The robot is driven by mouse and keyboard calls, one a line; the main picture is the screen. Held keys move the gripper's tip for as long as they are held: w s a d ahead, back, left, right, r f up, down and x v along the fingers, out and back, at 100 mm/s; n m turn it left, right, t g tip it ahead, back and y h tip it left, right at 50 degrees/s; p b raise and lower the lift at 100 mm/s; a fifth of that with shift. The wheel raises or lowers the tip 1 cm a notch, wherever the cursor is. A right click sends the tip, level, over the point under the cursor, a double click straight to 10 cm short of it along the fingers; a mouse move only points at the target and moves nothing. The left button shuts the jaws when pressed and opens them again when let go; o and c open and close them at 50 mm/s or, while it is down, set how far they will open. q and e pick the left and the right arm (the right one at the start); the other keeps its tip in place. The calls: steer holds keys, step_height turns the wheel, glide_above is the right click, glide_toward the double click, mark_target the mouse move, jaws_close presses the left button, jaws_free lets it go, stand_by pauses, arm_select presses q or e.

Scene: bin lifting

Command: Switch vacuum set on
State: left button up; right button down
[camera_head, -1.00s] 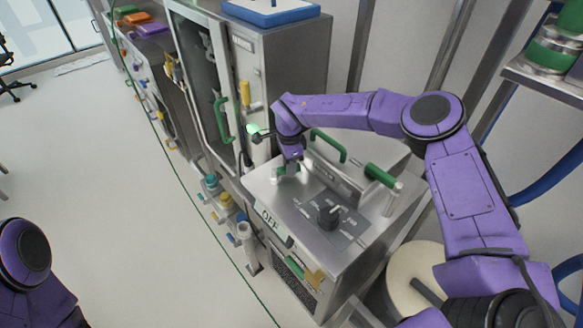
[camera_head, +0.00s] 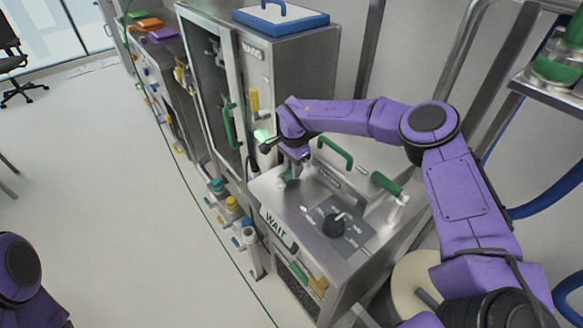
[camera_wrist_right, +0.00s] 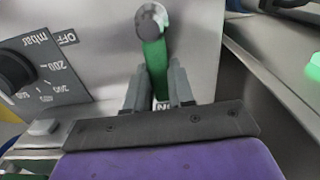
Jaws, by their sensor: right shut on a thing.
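The vacuum set (camera_head: 262,190) is a steel box whose front display (camera_head: 279,230) reads WAIT. On its sloped top is a black dial (camera_head: 334,225). The dial (camera_wrist_right: 14,72) also shows at the left of the right wrist view, with OFF and mbar markings. My right gripper (camera_head: 291,172) is at the back left of the box top. In the right wrist view the gripper (camera_wrist_right: 158,98) is shut on a green lever (camera_wrist_right: 154,62) with a round metal end. My left arm shows at the lower left, but its gripper is out of view.
Green bar handles (camera_head: 335,152) stand behind the dial on the box. A tall steel cabinet (camera_head: 290,75) with a blue-edged tray (camera_head: 282,18) on top stands behind. Valves with coloured caps (camera_head: 231,203) stick out at the left.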

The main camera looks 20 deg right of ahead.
steer(key=shift+w+r, duration=0.1)
steer(key=c, duration=1)
jaws_free()
steer(key=shift+o, duration=0.2)
steer(key=shift+r, duration=0.3)
step_height(320, 180, up, 10)
steer(key=b, duration=0.2)
steer(key=shift+b, duration=0.3)
